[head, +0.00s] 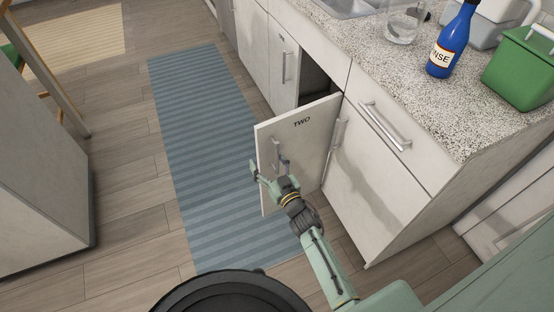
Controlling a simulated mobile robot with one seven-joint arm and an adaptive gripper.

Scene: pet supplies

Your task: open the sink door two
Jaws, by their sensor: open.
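The sink door two (310,147) is a pale cabinet door with "TWO" printed near its top. It stands swung out from the cabinet front, hinged on its right side, and a dark cabinet opening (316,88) shows behind it. Its vertical metal handle (276,153) is near the free left edge. My gripper (268,168) is open at the lower part of this handle, with one finger on the left and the other on the right in the picture. I cannot tell whether the fingers touch the handle. The inside of the cabinet is mostly hidden.
A closed neighbouring door (283,65) and a drawer with a bar handle (385,125) flank the opening. The counter (400,65) holds a blue bottle (450,45), a glass (404,22) and a green container (520,70). A striped blue rug (205,130) covers clear floor to the left.

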